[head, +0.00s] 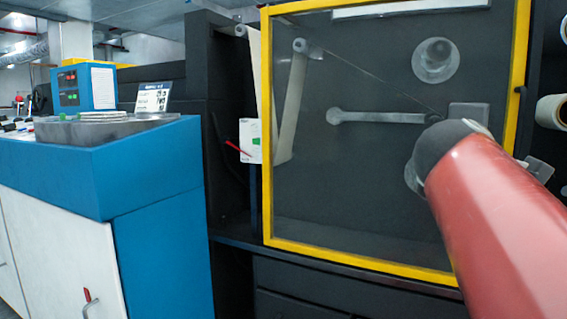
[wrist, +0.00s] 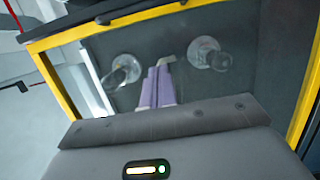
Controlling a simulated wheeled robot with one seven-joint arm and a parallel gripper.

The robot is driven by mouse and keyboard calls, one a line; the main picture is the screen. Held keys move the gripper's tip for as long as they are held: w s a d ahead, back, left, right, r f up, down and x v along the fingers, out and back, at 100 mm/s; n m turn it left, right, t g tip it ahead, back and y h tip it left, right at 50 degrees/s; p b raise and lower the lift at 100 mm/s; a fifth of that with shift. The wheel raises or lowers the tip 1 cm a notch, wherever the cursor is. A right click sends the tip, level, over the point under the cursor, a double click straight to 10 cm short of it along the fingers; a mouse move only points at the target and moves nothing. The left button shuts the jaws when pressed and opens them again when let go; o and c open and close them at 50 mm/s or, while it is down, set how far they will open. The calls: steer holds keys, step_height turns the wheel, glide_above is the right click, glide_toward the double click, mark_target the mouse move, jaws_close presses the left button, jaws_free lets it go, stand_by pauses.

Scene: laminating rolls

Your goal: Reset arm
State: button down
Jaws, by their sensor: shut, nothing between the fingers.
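My arm (head: 490,205) reaches up from the lower right in the head view, with a red link and a dark joint in front of the yellow-framed clear panel (head: 266,140). In the wrist view, the two purple fingers of my gripper (wrist: 158,72) lie side by side, shut and empty. They point toward the machine panel, whose yellow frame (wrist: 52,85) also shows there. The gap between fingers and panel cannot be told. My gripper is not clearly visible in the head view.
Behind the panel are rollers (head: 436,60) and a grey bar (head: 380,117). A blue and white cabinet (head: 150,165) stands at left, carrying a blue control box (head: 85,87) and a small sign (head: 152,97). White rolls (head: 551,111) sit at the right edge. A dark ledge runs below the panel.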

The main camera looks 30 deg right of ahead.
steer(key=w+a+f+m+t+y+p, duration=0.1)
steer(key=w+a+f+y+p, duration=0.25)
steer(key=a+f, duration=0.35)
steer(key=w+a+f+m+t+y+p, duration=0.1)
steer(key=w+a+f+y+p, duration=0.3)
steer(key=a+f, duration=0.35)
steer(key=s+a+f+m+g+y+p, duration=0.1)
steer(key=a+f+y, duration=0.3)
steer(key=a, duration=0.6)
steer(key=s+a+f+m+g+y+p, duration=0.1)
steer(key=s+a+f+y, duration=0.3)
steer(key=a+f, duration=0.5)
steer(key=shift+s+a+f+m+g+y+p, duration=0.15)
steer(key=shift+a+m+g+y+p, duration=0.15)
steer(key=shift+a+g+y+p, duration=0.4)
steer(key=shift+a, duration=0.1)
